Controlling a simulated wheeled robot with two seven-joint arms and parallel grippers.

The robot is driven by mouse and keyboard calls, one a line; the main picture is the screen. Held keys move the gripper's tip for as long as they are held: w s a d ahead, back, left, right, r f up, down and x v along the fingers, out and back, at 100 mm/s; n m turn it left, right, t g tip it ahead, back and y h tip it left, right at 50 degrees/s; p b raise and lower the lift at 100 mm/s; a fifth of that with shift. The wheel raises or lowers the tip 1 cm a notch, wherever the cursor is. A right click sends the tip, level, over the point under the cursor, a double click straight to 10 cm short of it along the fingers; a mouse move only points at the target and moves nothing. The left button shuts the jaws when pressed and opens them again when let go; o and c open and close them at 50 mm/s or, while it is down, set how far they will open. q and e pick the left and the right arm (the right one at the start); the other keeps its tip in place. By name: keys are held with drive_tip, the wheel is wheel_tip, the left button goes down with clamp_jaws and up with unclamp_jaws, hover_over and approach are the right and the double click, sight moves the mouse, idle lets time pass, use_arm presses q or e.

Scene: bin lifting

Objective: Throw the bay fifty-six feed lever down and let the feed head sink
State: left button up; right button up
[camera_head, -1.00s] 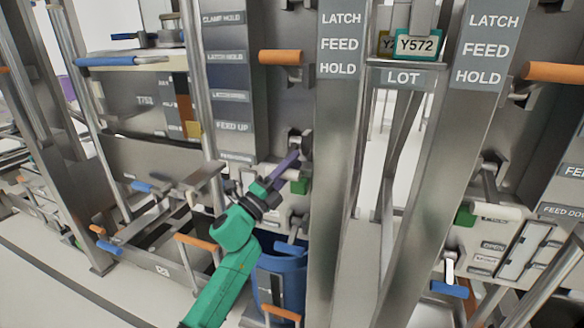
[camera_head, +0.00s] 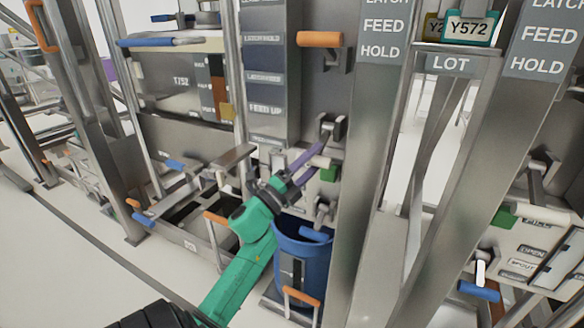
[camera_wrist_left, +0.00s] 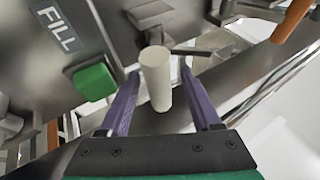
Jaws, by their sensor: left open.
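My left gripper (camera_head: 308,164), with purple fingers on a green arm, is at the machine's front, just below the "FEED UP" label (camera_head: 265,108). In the left wrist view, the gripper (camera_wrist_left: 165,98) is open, with a pale cylindrical lever handle (camera_wrist_left: 156,78) between its fingers; gaps show on both sides. The pale handle (camera_head: 320,161) also shows at the fingertips in the head view. A green block (camera_wrist_left: 95,82) beside a "FILL" label (camera_wrist_left: 60,32) lies left of the fingers. No bay number is readable. My right gripper is not in view.
An orange-handled lever (camera_head: 320,39) sticks out above the gripper. A blue bin (camera_head: 302,255) stands below it. A steel post (camera_head: 368,140) rises close on the right. Pale floor (camera_head: 90,290) is clear at lower left.

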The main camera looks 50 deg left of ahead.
use_arm(q)
drive_tip(key=v, duration=1.1)
drive_tip(key=shift+s+f+b, duration=0.15)
drive_tip(key=shift+s+b, duration=0.1)
drive_tip(key=shift+b, duration=0.15)
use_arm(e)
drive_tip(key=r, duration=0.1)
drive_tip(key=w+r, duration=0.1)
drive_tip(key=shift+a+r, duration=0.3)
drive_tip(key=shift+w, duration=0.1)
